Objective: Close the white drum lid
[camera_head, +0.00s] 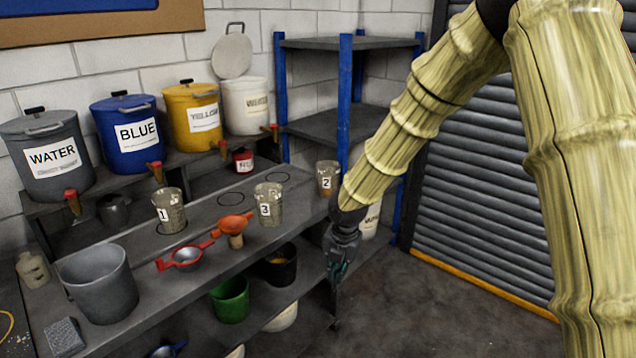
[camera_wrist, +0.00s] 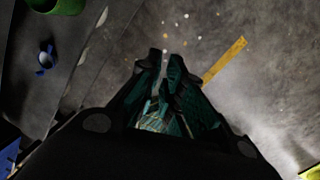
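The white drum (camera_head: 246,108) stands at the far right end of the row of drums on the upper shelf. Its round pale lid (camera_head: 232,54) is open, tipped up upright behind the drum against the wall, with a handle at its top edge. My gripper (camera_head: 337,284) hangs pointing down, low in front of the shelf unit's right end, well to the right of and below the drum. In the wrist view my gripper (camera_wrist: 165,62) has its fingertips close together with nothing visible held. The drum and lid are not in the wrist view.
The yellow drum (camera_head: 194,112), blue drum (camera_head: 128,135) and grey water drum (camera_head: 47,158) have their lids on. Numbered cups, including cup 3 (camera_head: 268,205), and red strainers (camera_head: 186,257) stand on the bench below. A blue-posted rack (camera_head: 345,100) stands right of the white drum.

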